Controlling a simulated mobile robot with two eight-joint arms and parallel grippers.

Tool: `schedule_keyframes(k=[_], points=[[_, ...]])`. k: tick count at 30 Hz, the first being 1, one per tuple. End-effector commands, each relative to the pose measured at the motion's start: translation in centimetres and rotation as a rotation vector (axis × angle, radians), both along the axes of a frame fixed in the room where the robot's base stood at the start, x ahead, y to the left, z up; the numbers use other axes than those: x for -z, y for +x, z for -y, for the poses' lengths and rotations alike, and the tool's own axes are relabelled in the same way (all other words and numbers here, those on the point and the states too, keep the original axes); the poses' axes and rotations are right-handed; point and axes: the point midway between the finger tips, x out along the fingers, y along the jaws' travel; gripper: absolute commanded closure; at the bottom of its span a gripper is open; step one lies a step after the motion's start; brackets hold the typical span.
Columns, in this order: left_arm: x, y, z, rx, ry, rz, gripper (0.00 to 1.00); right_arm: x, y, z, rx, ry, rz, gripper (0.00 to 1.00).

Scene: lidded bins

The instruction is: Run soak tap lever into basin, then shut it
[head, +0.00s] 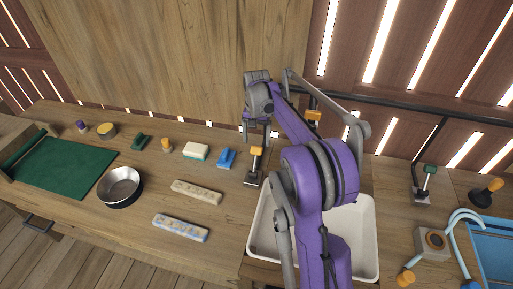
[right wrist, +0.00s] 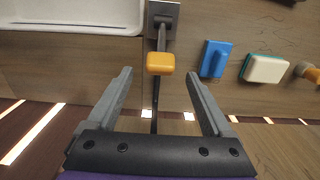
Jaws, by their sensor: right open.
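A lever with an orange knob (head: 256,151) stands on a dark base plate (head: 253,180) at the left of the white basin (head: 368,240). My right gripper (head: 257,136) is open above and behind this knob. In the right wrist view, the orange knob (right wrist: 160,63) lies between the open fingertips (right wrist: 160,74); I cannot tell whether they touch it. Another orange knob (head: 313,115) shows behind my right arm, its lower part hidden. A lever with a green knob (head: 430,169) stands farther right. No label shows which is the soak tap. My arm covers much of the basin.
A blue bin (head: 494,250) stands at the right.

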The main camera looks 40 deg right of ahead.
Motion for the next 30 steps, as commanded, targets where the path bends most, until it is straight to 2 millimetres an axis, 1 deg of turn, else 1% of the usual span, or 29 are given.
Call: schedule_keyframes(k=[1, 3, 6, 9, 13, 20, 24, 26, 27, 29, 30], points=[[0.1, 0.0, 0.0, 0.000, 0.000, -0.001, 0.50, 1.1, 0.0, 0.0, -0.001, 0.000, 0.000, 0.15], [0.1, 0.0, 0.0, 0.000, 0.000, -0.001, 0.50, 2.2, 0.0, 0.0, -0.001, 0.000, 0.000, 0.15], [0.1, -0.1, 0.0, 0.000, 0.000, -0.001, 0.50, 3.5, 0.0, 0.0, -0.001, 0.000, 0.000, 0.15], [0.1, -0.1, 0.0, 0.000, 0.000, -0.001, 0.50, 4.4, 0.0, 0.0, -0.001, -0.001, 0.001, 0.15], [0.2, -0.1, 0.0, 0.000, 0.000, -0.001, 0.50, 4.8, 0.0, 0.0, -0.001, -0.001, 0.001, 0.15], [0.2, -0.1, 0.0, 0.000, 0.000, -0.001, 0.50, 4.8, 0.0, 0.0, -0.001, -0.001, 0.001, 0.15], [0.2, -0.1, 0.0, 0.000, 0.000, -0.001, 0.50, 4.8, 0.0, 0.0, -0.001, -0.001, 0.001, 0.40], [0.2, -0.1, 0.0, 0.000, 0.000, -0.001, 0.50, 4.8, 0.0, 0.0, -0.001, -0.001, 0.001, 0.51], [0.2, -0.1, 0.0, 0.000, 0.000, -0.001, 0.50, 4.8, 0.0, 0.0, -0.001, -0.001, 0.001, 0.58], [0.2, -0.1, 0.0, 0.000, 0.000, -0.001, 0.50, 4.8, 0.0, 0.0, -0.001, -0.001, 0.001, 0.69], [0.2, -0.1, 0.0, 0.000, 0.000, -0.001, 0.50, 4.8, 0.0, 0.0, -0.001, 0.000, 0.001, 0.76]])
